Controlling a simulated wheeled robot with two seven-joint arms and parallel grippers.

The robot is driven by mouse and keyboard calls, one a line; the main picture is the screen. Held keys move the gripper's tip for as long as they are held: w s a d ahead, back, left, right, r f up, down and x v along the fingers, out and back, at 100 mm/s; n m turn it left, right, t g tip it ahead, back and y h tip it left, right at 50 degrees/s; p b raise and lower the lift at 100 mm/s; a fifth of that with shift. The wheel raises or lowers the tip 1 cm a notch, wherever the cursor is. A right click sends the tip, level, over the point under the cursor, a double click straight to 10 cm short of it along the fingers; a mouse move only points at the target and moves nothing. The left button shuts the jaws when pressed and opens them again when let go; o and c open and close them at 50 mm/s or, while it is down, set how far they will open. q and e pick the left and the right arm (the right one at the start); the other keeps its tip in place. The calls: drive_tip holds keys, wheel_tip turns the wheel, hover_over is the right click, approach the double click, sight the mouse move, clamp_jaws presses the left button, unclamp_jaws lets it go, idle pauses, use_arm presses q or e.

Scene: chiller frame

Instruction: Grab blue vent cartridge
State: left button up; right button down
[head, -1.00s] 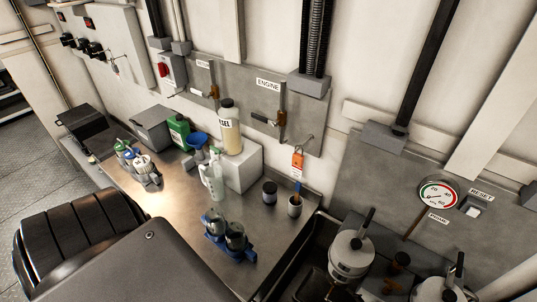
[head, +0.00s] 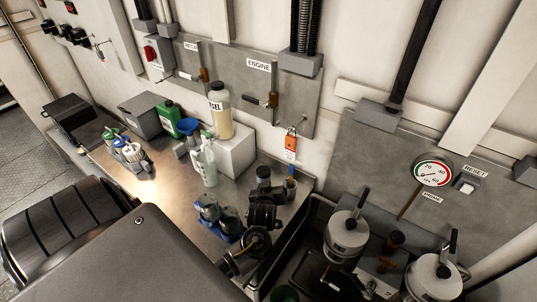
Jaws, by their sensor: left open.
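Several small blue things show, and I cannot tell for sure which is the blue vent cartridge. A holder near the bench's left end carries small units with green, blue (head: 121,142) and white tops. A blue base (head: 226,236) with two clear blue-tinted jars stands near the front of the bench. My left gripper (head: 265,203) is dark, open and seemingly empty. It is over the bench's right part, just right of the jars and in front of a dark cup (head: 263,172). My right gripper is not in view.
A blue funnel (head: 188,133), green can (head: 171,118), clear spray bottle (head: 204,165) and cream bottle (head: 219,112) on a white block stand at the back. Lidded metal pots (head: 346,235) stand at the right. The bench (head: 160,185) left of the jars is clear.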

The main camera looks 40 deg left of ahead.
sight(263, 171)
use_arm(q)
drive_tip(key=shift+m+g+y, duration=0.4)
drive_tip(key=shift+m+y, duration=0.5)
drive_tip(key=w+a+f, duration=0.1)
drive_tip(key=a, duration=0.1)
drive_tip(key=w+a+f, duration=0.1)
drive_tip(key=a, duration=0.2)
drive_tip(key=w+a+f, duration=0.1)
drive_tip(key=a, duration=0.1)
drive_tip(key=shift+w+a+b, duration=0.15)
drive_tip(key=shift+w+b, duration=0.15)
drive_tip(key=shift+b, duration=0.1)
drive_tip(key=shift+w+a+r, duration=0.15)
drive_tip(key=shift+w+a, duration=0.05)
drive_tip(key=shift+w, duration=0.1)
drive_tip(key=p+x, duration=0.1)
drive_tip(key=x, duration=0.3)
drive_tip(key=shift+w, duration=0.2)
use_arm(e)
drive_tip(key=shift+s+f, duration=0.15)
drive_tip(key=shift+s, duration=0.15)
use_arm(q)
drive_tip(key=shift+c, duration=0.5)
